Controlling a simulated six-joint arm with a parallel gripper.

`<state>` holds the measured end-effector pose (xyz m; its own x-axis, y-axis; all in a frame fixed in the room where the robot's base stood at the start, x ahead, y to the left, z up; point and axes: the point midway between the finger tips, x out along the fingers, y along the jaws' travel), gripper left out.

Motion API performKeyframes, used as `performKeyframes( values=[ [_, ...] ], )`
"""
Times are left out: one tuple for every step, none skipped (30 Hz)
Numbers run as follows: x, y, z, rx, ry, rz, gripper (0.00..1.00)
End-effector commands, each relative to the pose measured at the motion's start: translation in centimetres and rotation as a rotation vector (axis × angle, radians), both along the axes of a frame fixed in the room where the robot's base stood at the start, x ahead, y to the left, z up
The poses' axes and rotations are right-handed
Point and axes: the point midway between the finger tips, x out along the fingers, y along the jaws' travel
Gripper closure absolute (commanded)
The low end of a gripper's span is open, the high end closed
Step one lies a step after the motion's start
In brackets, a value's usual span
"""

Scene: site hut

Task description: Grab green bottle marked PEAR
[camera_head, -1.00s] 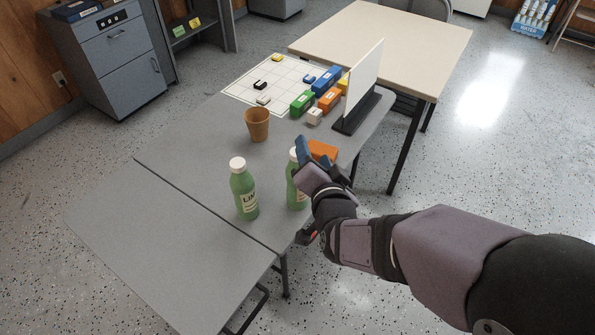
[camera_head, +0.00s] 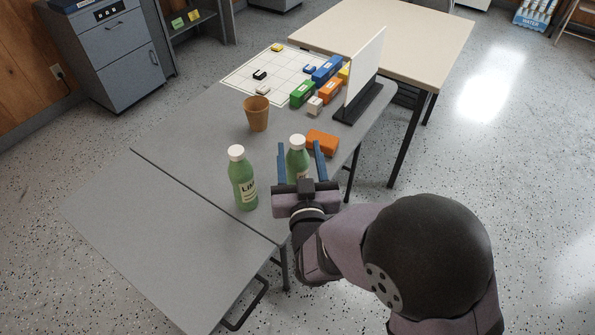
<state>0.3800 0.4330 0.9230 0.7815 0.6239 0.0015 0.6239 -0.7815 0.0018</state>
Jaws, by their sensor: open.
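Two green bottles with white caps stand upright on the grey table. The left bottle (camera_head: 243,180) has a label that starts "LIM". The right bottle (camera_head: 297,158) has its lower part and any label hidden behind my gripper, so I cannot read it. My gripper (camera_head: 300,148) is open, its two blue fingers pointing away from the camera, one on each side of the right bottle in the picture. I cannot tell whether either finger touches it.
A brown cup (camera_head: 256,114) stands behind the bottles. Farther back are a white gridded sheet (camera_head: 240,83), several coloured blocks and an upright white panel (camera_head: 365,65). The near grey table (camera_head: 150,240) is bare.

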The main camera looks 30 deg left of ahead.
Motion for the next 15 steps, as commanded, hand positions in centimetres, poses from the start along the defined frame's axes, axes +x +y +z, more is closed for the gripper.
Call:
performKeyframes(
  values=[
    [0.4,0.2,0.1,0.000,0.000,-0.001,0.49],
    [0.6,0.4,0.1,0.001,0.001,-0.002,0.49],
    [0.8,0.6,0.0,0.000,0.002,-0.002,0.49],
    [1.0,0.7,0.0,0.000,0.002,-0.002,0.49],
    [1.2,0.9,0.1,0.000,0.001,-0.002,0.49],
    [1.3,1.0,0.0,0.000,0.001,-0.001,0.49],
    [1.4,1.0,0.0,0.000,0.001,-0.001,0.49],
    [1.4,1.1,0.0,0.000,0.001,0.000,0.49],
    [1.4,1.1,0.0,0.000,0.001,0.000,0.49],
    [1.4,1.1,0.0,0.000,0.001,0.000,0.49],
    [1.5,1.2,0.0,0.000,0.001,0.000,0.49],
    [1.6,1.3,0.0,0.000,0.001,0.000,0.49],
    [1.8,1.4,0.0,0.000,0.001,-0.001,0.49],
    [2.0,1.6,0.0,0.000,0.001,-0.001,0.49],
    [2.3,1.9,0.0,0.001,0.002,-0.001,0.49]
  ],
)
